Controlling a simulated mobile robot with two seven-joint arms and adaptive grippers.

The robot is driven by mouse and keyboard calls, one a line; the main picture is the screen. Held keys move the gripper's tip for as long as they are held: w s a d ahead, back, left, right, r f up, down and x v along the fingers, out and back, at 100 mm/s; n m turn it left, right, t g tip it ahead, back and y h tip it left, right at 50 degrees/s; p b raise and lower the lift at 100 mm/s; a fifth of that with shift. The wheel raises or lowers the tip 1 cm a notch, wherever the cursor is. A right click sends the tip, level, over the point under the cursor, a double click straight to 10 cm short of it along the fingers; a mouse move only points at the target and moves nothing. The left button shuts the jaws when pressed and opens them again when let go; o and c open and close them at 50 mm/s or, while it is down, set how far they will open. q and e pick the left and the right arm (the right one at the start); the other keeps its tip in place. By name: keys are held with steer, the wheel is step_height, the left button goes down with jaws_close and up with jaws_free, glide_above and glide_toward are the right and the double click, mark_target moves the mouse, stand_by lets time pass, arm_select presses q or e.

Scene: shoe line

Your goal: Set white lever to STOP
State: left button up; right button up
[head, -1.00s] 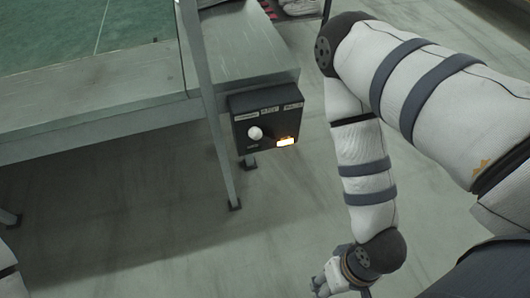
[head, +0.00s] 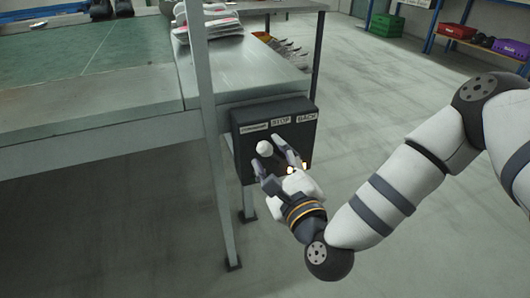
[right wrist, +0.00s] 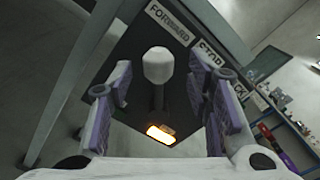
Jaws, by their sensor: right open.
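The dark control box (head: 307,140) hangs at the end of the bench and carries FORWARD, STOP and BACK labels. The white lever's round knob (head: 265,148) stands out from its face, nearest the FORWARD label (head: 254,127) and left of the STOP label (head: 281,121). My right gripper (head: 268,152) is open, with one finger on each side of the knob. In the right wrist view the knob (right wrist: 158,65) shows between the purple-padded fingers, with gaps on both sides. My left gripper is out of view.
A metal post (head: 208,120) stands just left of the box. The bench top (head: 240,75) lies above it, with shoes farther back. The floor on the right is clear, with crates on shelves behind.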

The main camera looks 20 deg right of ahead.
mark_target(267, 153)
steer(key=w, duration=0.3)
steer(key=shift+w+a+f, duration=0.1)
steer(key=shift+w, duration=0.25)
jaws_close()
